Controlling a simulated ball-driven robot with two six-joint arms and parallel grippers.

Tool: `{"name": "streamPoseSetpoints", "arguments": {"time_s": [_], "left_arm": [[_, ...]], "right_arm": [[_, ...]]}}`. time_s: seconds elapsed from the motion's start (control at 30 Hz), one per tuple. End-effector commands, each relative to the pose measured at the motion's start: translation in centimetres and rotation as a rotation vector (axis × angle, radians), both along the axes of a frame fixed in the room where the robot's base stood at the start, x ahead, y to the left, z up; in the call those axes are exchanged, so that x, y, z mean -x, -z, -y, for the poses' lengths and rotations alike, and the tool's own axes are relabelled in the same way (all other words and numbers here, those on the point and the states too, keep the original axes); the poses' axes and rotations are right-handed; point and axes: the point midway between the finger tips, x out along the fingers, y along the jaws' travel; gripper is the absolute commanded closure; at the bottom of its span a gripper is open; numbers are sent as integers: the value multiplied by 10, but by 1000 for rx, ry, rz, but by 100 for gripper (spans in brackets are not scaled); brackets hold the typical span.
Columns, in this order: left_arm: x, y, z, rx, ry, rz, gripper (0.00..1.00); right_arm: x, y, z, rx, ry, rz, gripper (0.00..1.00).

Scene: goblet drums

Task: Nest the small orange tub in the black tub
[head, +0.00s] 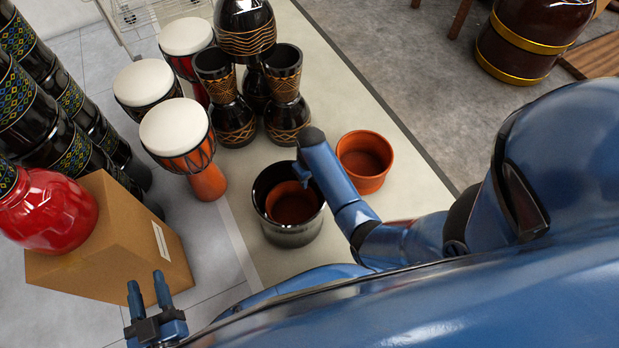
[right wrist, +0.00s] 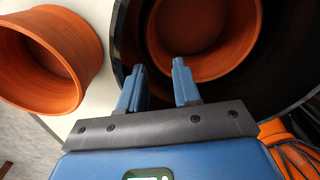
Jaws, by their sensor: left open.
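The black tub (head: 282,235) stands upright on the pale mat, left of my right gripper in the head view. A small orange tub (head: 293,205) sits inside it, its rim below the black rim; it also shows in the right wrist view (right wrist: 205,30). My right gripper (right wrist: 159,66) is open, fingers apart with nothing between them, over the black tub's rim side and near the small orange tub. The black tub's wall (right wrist: 285,85) shows around the orange one. My left gripper (head: 147,282) is open and empty, low at the left, in front of the cardboard box.
Another orange tub (head: 364,162) stands right of the black tub; it shows at left in the wrist view (right wrist: 45,60). White-topped drums (head: 174,128) and black goblet drums (head: 285,95) stand behind. A box (head: 115,250) bears a red pot (head: 45,210).

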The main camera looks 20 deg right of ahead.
Motion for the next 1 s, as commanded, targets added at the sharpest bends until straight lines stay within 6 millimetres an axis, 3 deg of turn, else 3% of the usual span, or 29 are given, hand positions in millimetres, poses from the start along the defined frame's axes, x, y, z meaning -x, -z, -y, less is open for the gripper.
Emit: {"name": "streamPoseSetpoints", "arguments": {"time_s": [0.03,0.47,1.0], "left_arm": [[0,2,0,0,0,0,57],[0,-2,0,0,0,0,57],[0,-53,0,0,0,0,57]], "right_arm": [[6,8,1,1,0,-12,57],[7,4,1,2,1,-15,57],[3,-86,2,6,0,3,57]]}}
